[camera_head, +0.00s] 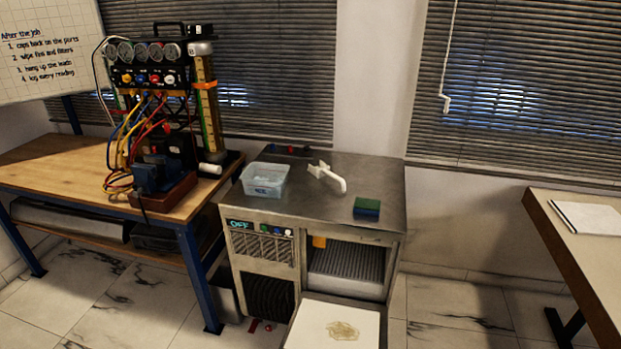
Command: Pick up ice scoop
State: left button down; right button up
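A white object with a handle-like arm (328,177), which looks like the ice scoop, lies on the metal top of the ice machine (300,205). It is between a clear plastic tub (264,180) on its left and a green-and-blue sponge (367,208) on its right. Its exact shape is too small to make out. The machine's front is open on the right, showing a grey ribbed interior (345,265) and a small orange-yellow thing (319,241) at the upper left of the opening. Neither of my grippers shows in the head view.
A white panel (310,322) with a yellowish patch sticks out low in front of the opening. A wooden bench (60,165) with a gauge rig (155,75) and hoses stands left. A table (590,255) with paper stands right.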

aim_at(323, 169)
jog(key=u, duration=0.45)
jog(key=i+u, duration=0.1)
jog(key=u, duration=0.85)
jog(key=i+u, duration=0.15)
jog(key=u, duration=0.8)
jog(key=i+u, duration=0.1)
jog(key=u, duration=0.35)
jog(key=l+u, duration=0.1)
jog(key=u, duration=0.35)
jog(key=l+u, duration=0.1)
jog(key=u, duration=0.4)
jog(key=l+u, duration=0.25)
jog(key=l, duration=1.35)
jog(key=l+z, duration=0.25)
jog(key=i+l+z, duration=0.25)
jog(key=l, duration=0.15)
jog(key=l+z, duration=0.35)
jog(key=z, duration=0.7)
jog(key=i+l+z, duration=0.1)
jog(key=z, duration=0.7)
jog(key=i+z, duration=0.1)
jog(key=z, duration=0.3)
